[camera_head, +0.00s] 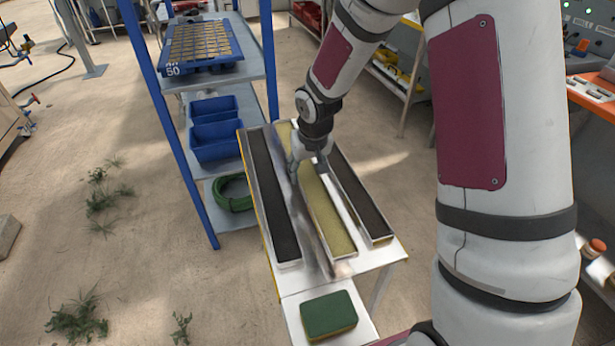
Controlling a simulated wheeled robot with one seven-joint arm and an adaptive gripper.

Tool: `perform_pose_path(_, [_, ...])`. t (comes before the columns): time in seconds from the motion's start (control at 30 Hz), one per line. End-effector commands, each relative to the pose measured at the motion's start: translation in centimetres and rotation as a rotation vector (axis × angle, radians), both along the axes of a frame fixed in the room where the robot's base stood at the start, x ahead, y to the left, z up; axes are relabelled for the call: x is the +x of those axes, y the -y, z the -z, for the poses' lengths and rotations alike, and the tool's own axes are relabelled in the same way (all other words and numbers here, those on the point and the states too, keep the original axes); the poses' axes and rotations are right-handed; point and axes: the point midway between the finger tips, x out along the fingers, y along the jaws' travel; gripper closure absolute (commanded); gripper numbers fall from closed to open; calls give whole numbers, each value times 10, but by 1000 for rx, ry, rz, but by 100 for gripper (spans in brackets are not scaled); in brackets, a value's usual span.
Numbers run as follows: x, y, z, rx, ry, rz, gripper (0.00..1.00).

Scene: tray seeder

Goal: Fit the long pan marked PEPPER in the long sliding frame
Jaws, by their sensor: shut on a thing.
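Three long narrow pans lie side by side on a light metal stand. The left pan (272,195) and the right pan (360,195) have dark contents; the middle pan (328,214) has yellowish, grainy contents. My gripper (308,170) points down at the middle pan, with its fingers at the pan's two long sides, and is shut on it. I cannot tell whether this pan is lifted. A blurred, shiny strip runs along its left side. No PEPPER marking is readable, and I cannot pick out the sliding frame.
A green-topped block (328,315) sits on a lower ledge in front of the pans. A blue-posted shelf (246,68) at left holds a blue seed tray (203,68), blue bins (214,150) and a green hose (233,203). An orange-edged bench (590,92) stands at far right.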

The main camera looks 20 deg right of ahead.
Motion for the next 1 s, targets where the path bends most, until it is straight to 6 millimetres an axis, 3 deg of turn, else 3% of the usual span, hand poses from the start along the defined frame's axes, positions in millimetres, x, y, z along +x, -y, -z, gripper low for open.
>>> perform_pose_path(0.17, [5, 4, 5, 0, 1, 0, 100])
perform_pose_path(0.4, [5, 3, 34, 0, 0, -1, 100])
perform_pose_path(0.8, [5, 3, 39, 0, 2, 0, 100])
perform_pose_path(0.83, [4, 3, 39, 0, 0, 0, 44])
perform_pose_path(0.9, [4, 3, 38, 0, 0, 0, 30])
perform_pose_path(1.0, [4, 3, 38, 0, 0, 0, 30])
